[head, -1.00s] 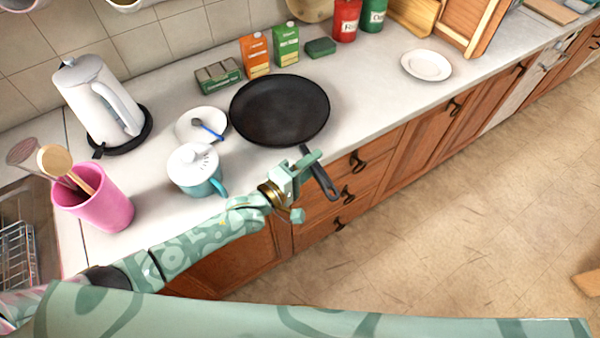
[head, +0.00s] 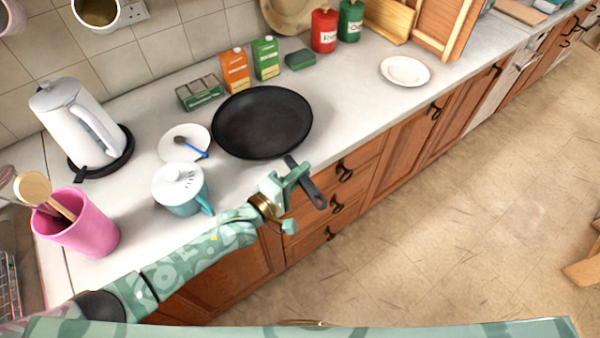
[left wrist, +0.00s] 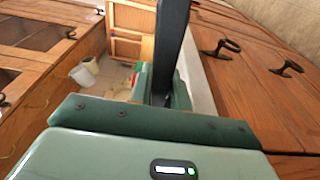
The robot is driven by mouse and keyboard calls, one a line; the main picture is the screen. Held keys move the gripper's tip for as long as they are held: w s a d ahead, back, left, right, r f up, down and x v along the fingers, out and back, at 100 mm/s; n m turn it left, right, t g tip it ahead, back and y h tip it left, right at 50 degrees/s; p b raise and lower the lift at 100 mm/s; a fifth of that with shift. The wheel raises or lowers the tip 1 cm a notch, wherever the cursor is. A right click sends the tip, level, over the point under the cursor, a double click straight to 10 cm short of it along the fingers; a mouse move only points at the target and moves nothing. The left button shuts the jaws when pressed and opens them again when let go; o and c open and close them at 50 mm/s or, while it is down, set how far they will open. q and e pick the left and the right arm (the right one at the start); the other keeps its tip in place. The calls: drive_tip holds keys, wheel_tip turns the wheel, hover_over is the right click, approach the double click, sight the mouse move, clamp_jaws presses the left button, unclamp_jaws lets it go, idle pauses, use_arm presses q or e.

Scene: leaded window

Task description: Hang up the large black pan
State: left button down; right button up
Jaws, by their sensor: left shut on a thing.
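The large black pan (head: 262,122) is at the counter's front edge in the head view, about level. Its handle sticks out over the edge toward the drawers. I cannot tell whether its base touches the counter. My left gripper (head: 291,183) is shut on the pan's handle, with the handle's end (head: 315,197) showing past the fingers. In the left wrist view the dark handle (left wrist: 172,45) runs up from between the green fingers (left wrist: 162,95). My right gripper is in neither view. No hanging place for the pan is clearly seen.
Left of the pan are a saucer with a blue spoon (head: 172,145), a teal lidded mug (head: 182,195), a white kettle (head: 75,125) and a pink utensil pot (head: 85,235). Cartons (head: 235,72) stand behind it. The counter between the pan and a white plate (head: 405,71) is clear.

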use_arm(q)
drive_tip(key=shift+w+r, duration=0.1)
drive_tip(key=shift+r, duration=0.1)
drive_tip(key=shift+r, duration=0.1)
wheel_tip(320, 180, up, 5)
drive_tip(key=p, duration=0.4)
drive_tip(key=shift+p, duration=0.4)
drive_tip(key=shift+f, duration=0.2)
